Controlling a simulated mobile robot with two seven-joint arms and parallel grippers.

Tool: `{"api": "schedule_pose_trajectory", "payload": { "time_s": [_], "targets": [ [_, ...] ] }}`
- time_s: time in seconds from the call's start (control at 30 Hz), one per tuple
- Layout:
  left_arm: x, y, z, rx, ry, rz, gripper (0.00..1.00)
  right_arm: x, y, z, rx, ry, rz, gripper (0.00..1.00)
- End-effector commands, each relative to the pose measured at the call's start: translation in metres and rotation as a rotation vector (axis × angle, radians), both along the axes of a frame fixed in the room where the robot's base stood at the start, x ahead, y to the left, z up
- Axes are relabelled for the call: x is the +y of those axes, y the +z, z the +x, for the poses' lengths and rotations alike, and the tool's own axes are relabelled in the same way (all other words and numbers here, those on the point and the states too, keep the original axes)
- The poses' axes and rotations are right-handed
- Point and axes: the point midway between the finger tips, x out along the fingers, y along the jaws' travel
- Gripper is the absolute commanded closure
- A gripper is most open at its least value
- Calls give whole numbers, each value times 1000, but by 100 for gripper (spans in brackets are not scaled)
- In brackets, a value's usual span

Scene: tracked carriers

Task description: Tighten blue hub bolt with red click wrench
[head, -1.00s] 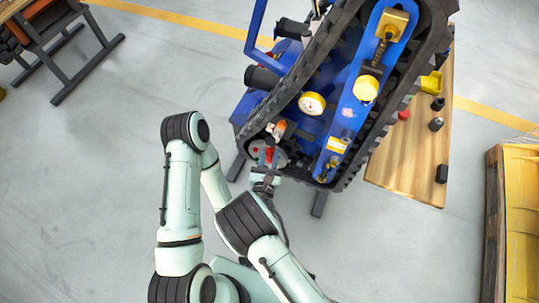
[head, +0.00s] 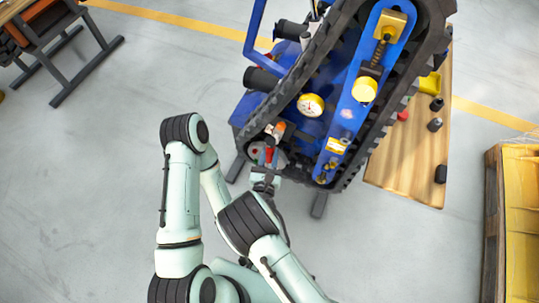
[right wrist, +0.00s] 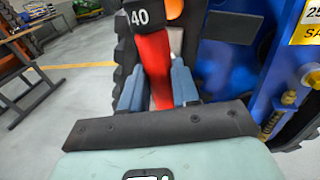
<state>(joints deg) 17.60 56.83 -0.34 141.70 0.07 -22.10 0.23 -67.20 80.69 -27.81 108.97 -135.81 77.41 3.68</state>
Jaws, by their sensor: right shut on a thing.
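An orange part (right wrist: 169,8) shows behind the band. I cannot make out the blue hub bolt or whether the wrench is seated on it. My left gripper is out of view.
The blue carrier (head: 347,115) with its black track (head: 283,88) stands close ahead. A round gauge (head: 310,105) sits on it. A wooden bench (head: 411,164) with small black parts is to the right, then a yellow crate (head: 518,210).

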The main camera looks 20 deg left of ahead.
Motion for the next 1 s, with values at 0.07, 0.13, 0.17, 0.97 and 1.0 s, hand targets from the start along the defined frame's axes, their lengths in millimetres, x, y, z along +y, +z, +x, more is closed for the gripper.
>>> {"api": "schedule_pose_trajectory", "payload": {
  "time_s": [0.07, 0.13, 0.17, 0.97, 1.0],
  "targets": [
    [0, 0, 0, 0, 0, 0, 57, 0, 1, 0, -4, 0, 2, 100],
    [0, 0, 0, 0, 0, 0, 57, 0, 1, 0, -4, 0, 2, 100],
    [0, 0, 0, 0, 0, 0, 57, 0, 1, 0, -4, 0, 2, 100],
    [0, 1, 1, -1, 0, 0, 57, 0, 1, 9, -4, 0, 2, 100],
    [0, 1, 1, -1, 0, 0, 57, 0, 1, 9, -4, 0, 2, 100]
  ]
}}
